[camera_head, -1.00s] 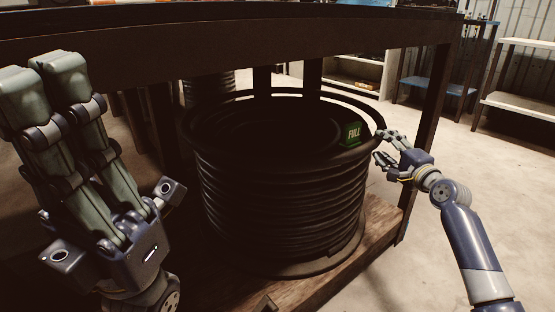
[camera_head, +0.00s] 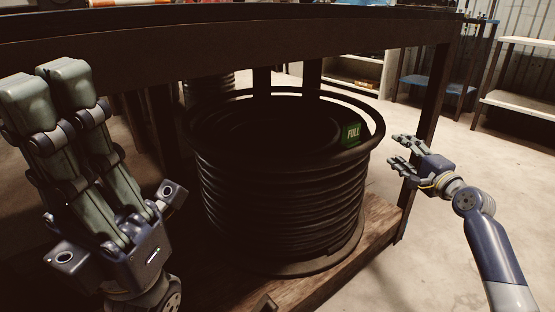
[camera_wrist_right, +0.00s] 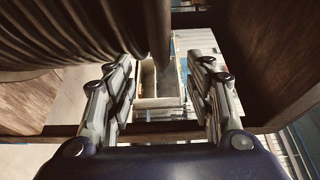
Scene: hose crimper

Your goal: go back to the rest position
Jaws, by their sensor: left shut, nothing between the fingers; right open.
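My left gripper (camera_head: 62,98) is large in the left of the head view, pointing up, its two fingers close together with nothing between them. My right gripper (camera_head: 397,150) is to the right of the black hose reel (camera_head: 280,200), apart from it, fingers open and pointing left. In the right wrist view the open fingers of the right gripper (camera_wrist_right: 165,88) stand on both sides with free space between them. The reel's coils (camera_wrist_right: 60,30) fill the upper left there.
The reel, with a green "FULL" tag (camera_head: 351,133), stands on a wooden lower shelf (camera_head: 375,225) under a dark table (camera_head: 250,50). A table leg (camera_head: 432,110) rises behind my right gripper. Open concrete floor (camera_head: 430,250) lies at the right. Shelves (camera_head: 520,105) stand at the back right.

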